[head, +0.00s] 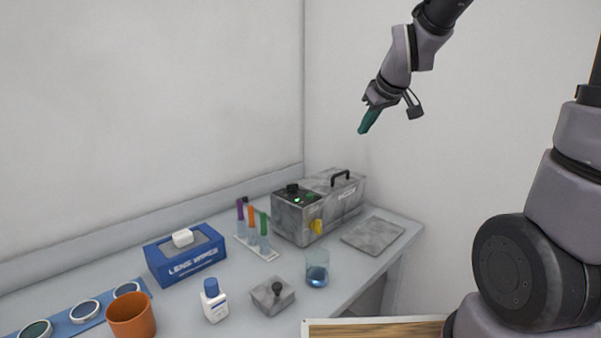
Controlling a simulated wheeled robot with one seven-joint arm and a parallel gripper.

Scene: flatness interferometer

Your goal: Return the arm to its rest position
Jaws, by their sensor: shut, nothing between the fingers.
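My gripper (368,121) is in the upper right of the head view, high above the bench and in front of the bare wall. Its green fingers point down and to the left. They are closed together with nothing held between them. My arm reaches in from the top right edge, and its middle links are out of the picture. The gripper touches nothing.
The bench holds a grey instrument box (319,208) with a handle, a flat grey plate (373,235), a tube rack (257,248), a blue wipes box (187,257), a glass beaker (317,270), a white bottle (213,301) and an orange cup (131,317). Air around the gripper is clear.

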